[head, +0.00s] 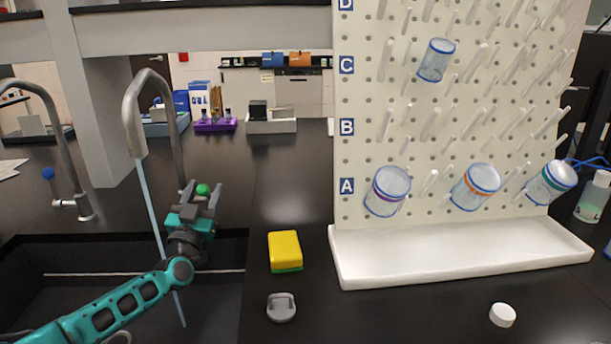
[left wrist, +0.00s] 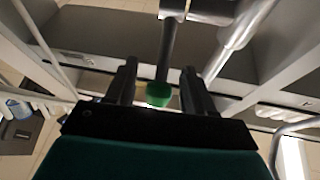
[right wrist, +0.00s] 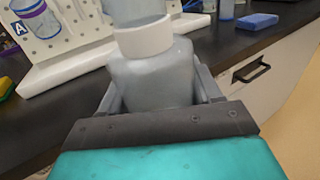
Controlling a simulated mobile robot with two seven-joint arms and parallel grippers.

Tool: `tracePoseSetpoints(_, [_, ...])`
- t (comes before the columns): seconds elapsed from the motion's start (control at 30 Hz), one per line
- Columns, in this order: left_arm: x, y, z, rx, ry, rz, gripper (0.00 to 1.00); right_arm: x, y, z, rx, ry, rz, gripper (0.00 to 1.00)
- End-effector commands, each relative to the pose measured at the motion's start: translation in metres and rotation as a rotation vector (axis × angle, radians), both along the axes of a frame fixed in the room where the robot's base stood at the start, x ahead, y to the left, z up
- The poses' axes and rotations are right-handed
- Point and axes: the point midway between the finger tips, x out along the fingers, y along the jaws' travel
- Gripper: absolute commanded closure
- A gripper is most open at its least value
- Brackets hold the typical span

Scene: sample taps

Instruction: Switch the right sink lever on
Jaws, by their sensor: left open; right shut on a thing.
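The right sink's lever has a green knob (head: 203,189) beside the base of the right tap (head: 178,115). A pale blue stream (head: 152,210) runs from that tap's spout down into the sink. My left gripper (head: 202,198) is open at the lever, its fingers on either side of the knob. The left wrist view shows the green knob (left wrist: 158,93) between the two fingers; contact cannot be told. My right gripper (right wrist: 158,100) is shut on a translucent bottle (right wrist: 152,75) with a white collar, seen only in the right wrist view.
The left tap (head: 62,140) has a blue knob (head: 47,173). A yellow and green sponge (head: 285,250), a grey stopper (head: 281,307) and a white cap (head: 503,315) lie on the counter. A pegboard (head: 400,140) with beakers stands over a white tray (head: 440,272).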

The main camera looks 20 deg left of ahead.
Motion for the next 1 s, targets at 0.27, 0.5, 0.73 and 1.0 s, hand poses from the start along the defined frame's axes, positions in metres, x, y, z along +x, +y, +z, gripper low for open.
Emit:
tracePoseSetpoints(0.27, [-0.035, -0.011, -0.013, -0.002, 0.002, 0.001, 0.47, 0.0, 0.0, 0.025, 0.0, 0.0, 0.0, 0.66])
tracePoseSetpoints(0.5, [-0.046, -0.014, -0.02, -0.001, -0.001, 0.0, 0.47, 0.0, 0.0, 0.028, 0.0, 0.0, 0.0, 0.66])
tracePoseSetpoints(0.73, [-0.046, -0.014, -0.02, -0.001, -0.001, 0.0, 0.5, 0.0, 0.0, 0.028, 0.0, 0.0, 0.0, 0.66])
tracePoseSetpoints(1.0, [-0.03, -0.022, 0.005, 0.071, -0.003, -0.02, 0.76, 0.0, 0.0, 0.028, 0.0, 0.0, 0.0, 0.66])
